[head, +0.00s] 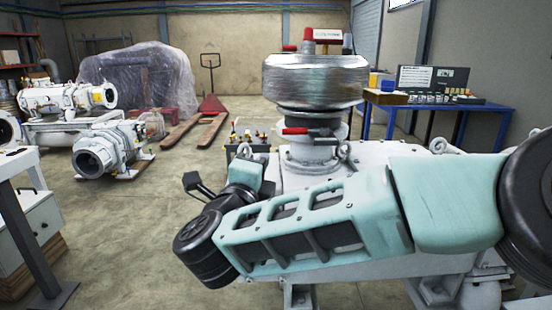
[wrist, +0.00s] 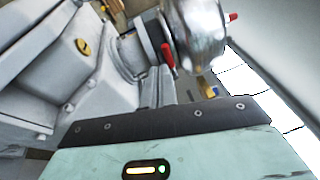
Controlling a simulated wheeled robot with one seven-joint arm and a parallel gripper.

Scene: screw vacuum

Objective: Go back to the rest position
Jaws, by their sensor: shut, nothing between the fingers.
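My gripper (head: 192,182) is the small dark end of my arm, left of the vacuum machine in the head view. It is shut and empty, held clear of the floor. My arm crosses in front of the vacuum machine (head: 345,160) and hides much of its front. The machine is light grey with a wrapped silver drum (head: 315,82) on top and a red-handled valve (head: 308,131) below the drum. In the wrist view, the grey machine body (wrist: 100,60), the red handle (wrist: 168,56) and the silver drum (wrist: 197,35) show beyond my gripper's housing; the fingertips are not visible there.
White pump units (head: 105,148) stand at the left, near a plastic-covered bulk (head: 140,78) and a red pallet jack (head: 211,103). A white stand (head: 30,230) is at the near left. A blue table (head: 455,106) is behind right. Open floor (head: 120,240) lies left of my arm.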

